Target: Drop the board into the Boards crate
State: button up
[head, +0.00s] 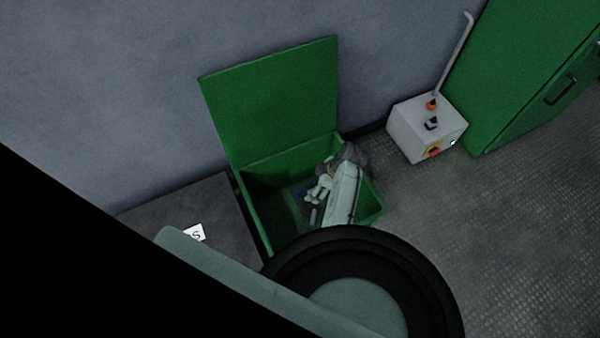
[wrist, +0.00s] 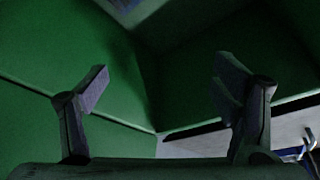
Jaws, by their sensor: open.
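A green crate (head: 290,158) with its lid raised against the wall stands in the middle of the head view. My gripper (head: 313,210) reaches down into its right part. In the wrist view my gripper (wrist: 165,84) has its two fingers wide apart with nothing between them. Green inner walls of the crate (wrist: 60,70) surround the fingers. A small bluish-grey patch (wrist: 128,7) shows at the wrist view's top edge; I cannot tell whether it is the board. Much of the crate's floor is dark or hidden by my arm.
A white label ending in "S" (head: 194,233) lies on a dark surface left of the crate. A light grey box (head: 415,130) with buttons and a lever stands to the right, beside a green cabinet (head: 530,70). The floor at the right is clear.

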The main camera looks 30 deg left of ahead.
jog(key=s+v, duration=0.1)
jog(key=v, duration=1.1)
jog(key=shift+w, duration=0.45)
